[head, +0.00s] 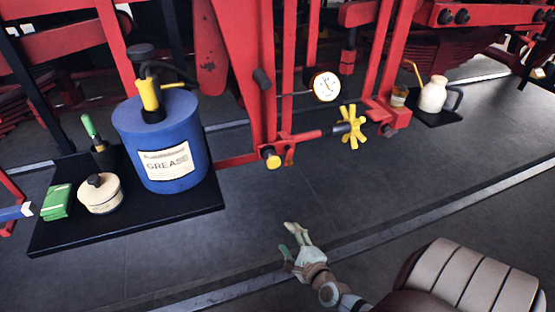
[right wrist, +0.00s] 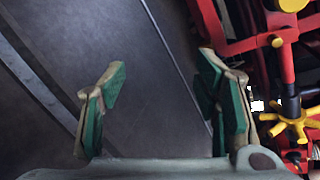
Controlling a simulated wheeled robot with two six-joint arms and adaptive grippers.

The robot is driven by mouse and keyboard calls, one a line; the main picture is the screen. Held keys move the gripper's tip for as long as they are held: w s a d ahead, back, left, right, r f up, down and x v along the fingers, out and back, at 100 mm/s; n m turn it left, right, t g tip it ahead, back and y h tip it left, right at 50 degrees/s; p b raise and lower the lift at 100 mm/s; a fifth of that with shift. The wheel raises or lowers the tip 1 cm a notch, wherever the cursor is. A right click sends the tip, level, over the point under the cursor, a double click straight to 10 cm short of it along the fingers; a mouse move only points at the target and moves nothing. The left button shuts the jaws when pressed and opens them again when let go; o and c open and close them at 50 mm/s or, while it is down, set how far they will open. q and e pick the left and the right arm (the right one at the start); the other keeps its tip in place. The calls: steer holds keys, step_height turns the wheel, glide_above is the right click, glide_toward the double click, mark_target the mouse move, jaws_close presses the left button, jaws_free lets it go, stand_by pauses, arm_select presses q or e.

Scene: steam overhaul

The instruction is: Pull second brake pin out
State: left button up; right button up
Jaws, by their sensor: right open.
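A yellow-capped round end (head: 271,158), which looks like a brake pin, sticks out at the foot of the red linkage in the head view. I cannot tell which is the second pin. My right gripper (head: 291,238) is open and empty, below and apart from the linkage. In the right wrist view its green-padded fingers (right wrist: 160,90) are wide apart, with only floor between them. A yellow knob (right wrist: 290,5) shows at that view's top right.
A yellow handwheel (head: 350,127) and a white gauge (head: 326,86) are right of the linkage. A black tray (head: 130,233) at left holds a blue grease drum (head: 165,120), a tin and a green box. Another black tray (head: 446,115) holds a white jug. Floor around my right gripper is clear.

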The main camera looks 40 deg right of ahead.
mark_target(274, 164)
steer(key=w+d+r+m+t+h, duration=0.1)
steer(key=w+r+m, duration=0.1)
steer(key=r+m, duration=0.6)
steer(key=w+d+r+m+t+h, duration=0.1)
steer(key=d+r+m+t+h, duration=0.1)
steer(key=r+m, duration=0.55)
steer(key=shift+n, duration=0.25)
steer(key=b+x, duration=0.1)
steer(key=x, duration=1.3)
steer(key=shift+w+a+f+b, duration=0.15)
steer(key=shift+f+b, duration=0.05)
steer(key=shift+b, duration=0.1)
jaws_close()
steer(key=shift+a, duration=0.1)
